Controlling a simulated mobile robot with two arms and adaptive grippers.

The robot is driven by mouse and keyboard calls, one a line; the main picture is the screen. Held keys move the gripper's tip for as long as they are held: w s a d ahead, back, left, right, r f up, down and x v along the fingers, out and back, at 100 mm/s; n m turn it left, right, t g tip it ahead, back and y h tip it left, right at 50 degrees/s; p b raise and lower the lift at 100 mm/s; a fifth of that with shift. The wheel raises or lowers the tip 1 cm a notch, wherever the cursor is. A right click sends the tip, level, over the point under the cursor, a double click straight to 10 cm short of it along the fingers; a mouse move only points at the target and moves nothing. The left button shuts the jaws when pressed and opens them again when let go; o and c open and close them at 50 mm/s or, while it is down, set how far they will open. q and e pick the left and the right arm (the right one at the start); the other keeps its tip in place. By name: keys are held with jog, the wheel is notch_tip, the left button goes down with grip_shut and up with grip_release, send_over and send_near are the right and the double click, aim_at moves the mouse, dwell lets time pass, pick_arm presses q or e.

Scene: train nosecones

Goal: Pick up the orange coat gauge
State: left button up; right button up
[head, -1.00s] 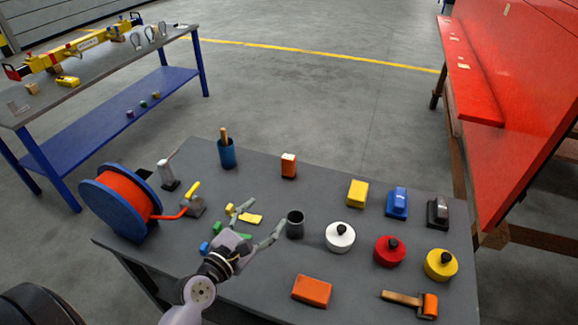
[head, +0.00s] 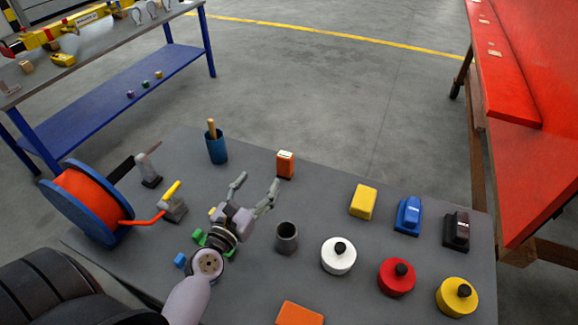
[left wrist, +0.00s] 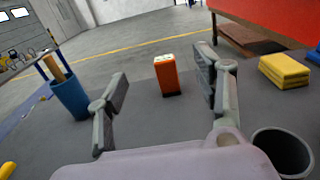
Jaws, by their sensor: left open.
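The orange coat gauge (head: 285,166), a small upright orange box with a white top, stands near the far edge of the grey table. In the left wrist view, the gauge (left wrist: 167,76) shows between the two open fingers, beyond their tips. My left gripper (head: 256,184) is open and empty, a short way in front of and to the left of the gauge, not touching it. Its fingers (left wrist: 163,63) also frame the left wrist view. My right gripper is not in view.
A blue cup with a wooden handle (head: 217,150) stands left of the gauge, a dark grey cup (head: 286,238) nearer. A yellow block (head: 363,202) and a white round tin (head: 338,256) are to the right. A cable reel (head: 82,205) is at the left.

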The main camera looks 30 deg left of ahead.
aim_at(282, 159)
pick_arm(q)
notch_tip(282, 159, down, 5)
jog(key=b, duration=0.4)
jog(key=shift+r, duration=0.15)
jog(key=shift+f, duration=0.2)
jog(key=shift+w+r, duration=0.1)
jog(key=shift+w, duration=0.25)
jog(key=w, duration=0.3)
jog(key=w+p, duration=0.1)
jog(key=w, duration=0.3)
jog(key=w+p, duration=0.1)
jog(key=w, duration=0.2)
jog(key=shift+w+a, duration=0.35)
jog(key=shift+w, duration=0.05)
jog(key=shift+w+a+p, duration=0.2)
jog(key=shift+w+p, duration=0.05)
jog(key=shift+w, duration=1.25)
jog(key=shift+w+a+p, duration=0.15)
jog(key=shift+w+p, duration=0.1)
jog(key=shift+w, duration=1.25)
jog(key=shift+s, duration=0.1)
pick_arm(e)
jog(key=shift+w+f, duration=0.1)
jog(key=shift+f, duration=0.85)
pick_arm(q)
jog(key=shift+c, duration=0.6)
jog(key=c, duration=1.2)
jog(key=shift+c, duration=0.2)
